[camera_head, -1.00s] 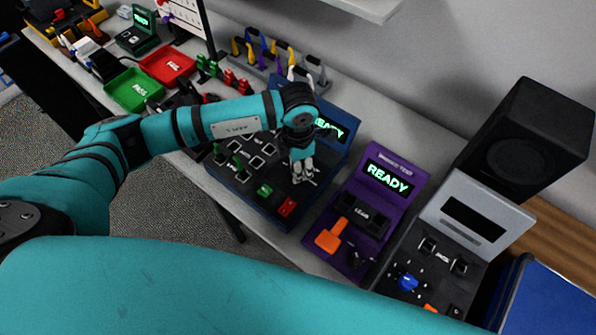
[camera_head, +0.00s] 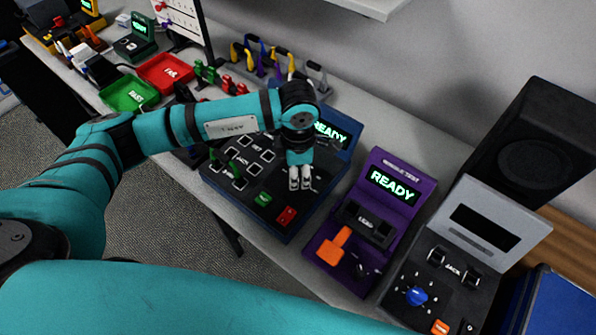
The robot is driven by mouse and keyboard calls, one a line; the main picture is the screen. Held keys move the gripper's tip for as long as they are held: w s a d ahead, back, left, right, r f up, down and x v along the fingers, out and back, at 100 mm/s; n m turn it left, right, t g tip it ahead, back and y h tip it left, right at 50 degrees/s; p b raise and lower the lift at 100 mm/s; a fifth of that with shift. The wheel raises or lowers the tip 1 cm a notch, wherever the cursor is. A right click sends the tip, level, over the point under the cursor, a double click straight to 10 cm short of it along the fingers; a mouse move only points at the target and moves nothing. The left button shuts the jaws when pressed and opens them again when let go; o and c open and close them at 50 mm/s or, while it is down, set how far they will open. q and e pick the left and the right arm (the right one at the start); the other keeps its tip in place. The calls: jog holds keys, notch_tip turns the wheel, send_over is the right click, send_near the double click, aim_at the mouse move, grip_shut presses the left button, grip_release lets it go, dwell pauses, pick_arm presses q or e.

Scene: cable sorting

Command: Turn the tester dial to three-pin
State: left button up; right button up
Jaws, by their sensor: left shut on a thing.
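The blue cable tester (camera_head: 240,212) stands on the bench in the middle of the view, its green READY screen partly behind my left arm. Its sloped dark face has rows of square sockets, a green button (camera_head: 263,199) and a red button (camera_head: 286,215). My left gripper (camera_head: 300,183) points down at the right part of this face, its pale fingers close together and shut on the tester dial. The fingers hide the dial, so its pointer setting cannot be read. My right gripper is out of view.
A green tray (camera_head: 129,93) and a red tray (camera_head: 166,70) lie at the left.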

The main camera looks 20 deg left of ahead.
aim_at(299, 172)
pick_arm(q)
jog(key=o, duration=1.2)
jog(key=shift+c, duration=0.2)
jog(key=shift+r, duration=0.15)
notch_tip(299, 172, up, 12)
